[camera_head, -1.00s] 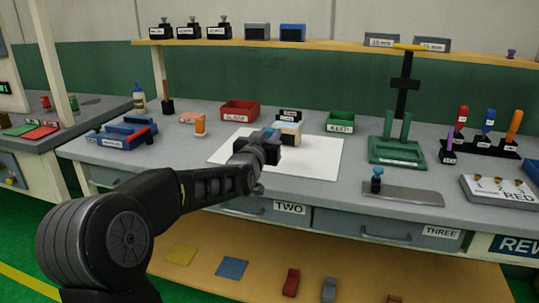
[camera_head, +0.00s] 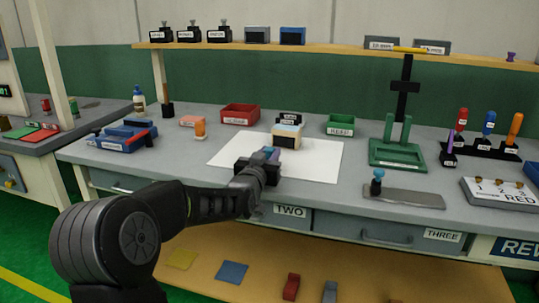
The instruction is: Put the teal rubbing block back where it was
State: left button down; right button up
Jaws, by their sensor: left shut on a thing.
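My left gripper (camera_head: 266,159) is over the front part of the white sheet (camera_head: 315,165) on the bench. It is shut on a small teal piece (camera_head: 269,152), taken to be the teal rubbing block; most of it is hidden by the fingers. A cream block with a bluish face (camera_head: 287,136) stands on the sheet just behind the gripper, apart from it. My right gripper is not in view.
A red bin (camera_head: 240,114) and a green bin (camera_head: 340,125) stand behind the sheet. A green stand (camera_head: 398,152) and a grey plate with a blue knob (camera_head: 405,198) are to the right. A blue tool holder (camera_head: 125,137) is at left. The right half of the sheet is clear.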

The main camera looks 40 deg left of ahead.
pick_arm(q)
jog(key=shift+f, duration=0.2)
jog(key=c, duration=1.2)
grip_release()
jog(key=shift+r, duration=0.1)
jog(key=shift+o, duration=0.2)
jog(key=shift+r, duration=0.1)
jog(key=shift+r+p, duration=0.2)
jog(key=shift+p, duration=0.1)
jog(key=v, duration=1.2)
jog(key=shift+f+b, duration=0.15)
jog(key=shift+b, duration=0.25)
